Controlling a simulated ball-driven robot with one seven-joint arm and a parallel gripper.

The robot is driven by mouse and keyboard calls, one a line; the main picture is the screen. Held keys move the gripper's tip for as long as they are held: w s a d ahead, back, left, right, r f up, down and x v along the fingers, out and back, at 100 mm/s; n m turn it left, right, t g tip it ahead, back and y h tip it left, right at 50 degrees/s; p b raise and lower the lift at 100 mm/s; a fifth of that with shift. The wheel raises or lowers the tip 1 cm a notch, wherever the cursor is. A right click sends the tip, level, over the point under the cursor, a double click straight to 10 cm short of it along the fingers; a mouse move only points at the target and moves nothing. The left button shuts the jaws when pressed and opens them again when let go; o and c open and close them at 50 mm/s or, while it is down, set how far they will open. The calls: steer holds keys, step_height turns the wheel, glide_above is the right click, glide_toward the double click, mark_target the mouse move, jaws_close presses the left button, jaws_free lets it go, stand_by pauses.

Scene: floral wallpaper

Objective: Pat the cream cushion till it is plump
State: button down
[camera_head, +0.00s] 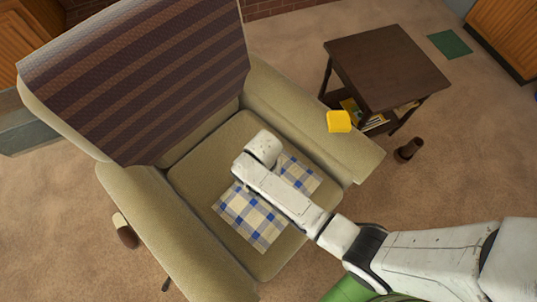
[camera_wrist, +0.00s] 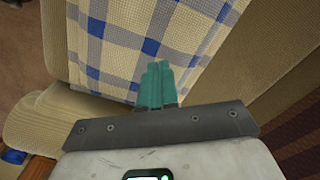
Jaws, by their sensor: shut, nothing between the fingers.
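The only cushion-like thing on the seat is a cream piece with blue checks (camera_head: 252,218). It looks rather flat, and my arm covers its middle. It also fills the upper part of the wrist view (camera_wrist: 130,35). My gripper (camera_wrist: 157,66) has its two teal fingers together, with nothing between them. The fingertips point at the checked fabric near its lower edge; I cannot tell whether they touch it. In the head view my arm reaches over the seat and my wrist hides the fingers.
The beige armchair (camera_head: 120,188) has raised arms on both sides and a striped throw (camera_head: 150,75) over its back. A yellow block (camera_head: 339,121) sits on the right armrest. A dark side table (camera_head: 388,62) stands to the right. A brown cylinder (camera_head: 409,150) is on the floor.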

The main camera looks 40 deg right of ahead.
steer(key=shift+f, duration=0.2)
steer(key=shift+f+b, duration=1.25)
steer(key=shift+f, duration=0.4)
steer(key=shift+r, duration=0.15)
step_height(320, 180, up, 4)
steer(key=p, duration=0.4)
steer(key=shift+f, duration=0.35)
steer(key=shift+f, duration=0.1)
steer(key=shift+f+b, duration=1.25)
steer(key=shift+f, duration=0.4)
